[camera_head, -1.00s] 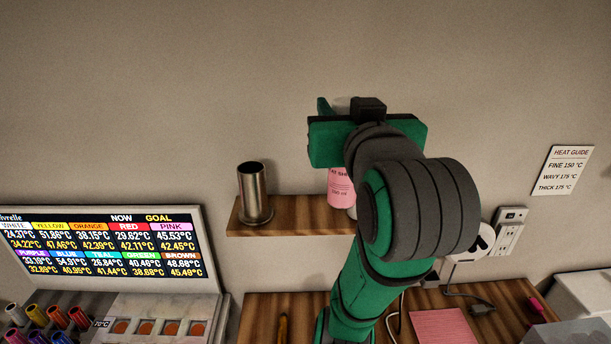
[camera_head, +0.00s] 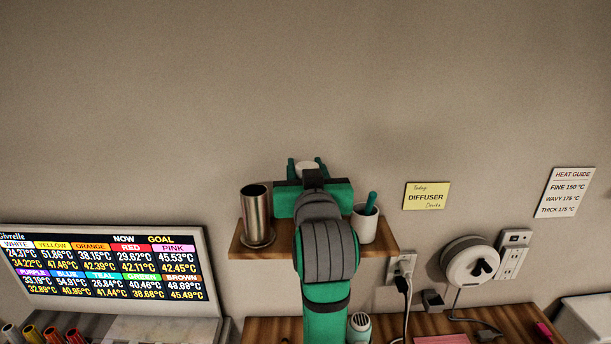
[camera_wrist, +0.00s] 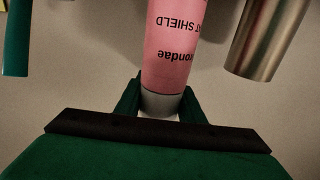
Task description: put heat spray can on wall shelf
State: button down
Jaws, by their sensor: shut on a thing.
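The heat spray can (camera_wrist: 172,45) is pink with dark lettering and a white cap, upside down in the wrist view. My gripper (camera_wrist: 160,100) is shut on its white cap end. In the head view my gripper (camera_head: 307,170) is at the wall shelf (camera_head: 380,248), with the white cap (camera_head: 306,166) showing between its fingers. My arm hides the pink body there, so I cannot tell whether the can's base touches the shelf.
A steel cylinder (camera_head: 256,215) stands on the shelf's left end. A white cup (camera_head: 364,224) with a teal-handled item stands to the right. My gripper is between them. A lit display (camera_head: 100,270) is at lower left; a wooden counter (camera_head: 260,330) lies below.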

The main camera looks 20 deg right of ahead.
jog(key=shift+f, duration=1)
jog(key=c, duration=1.2)
grip_release()
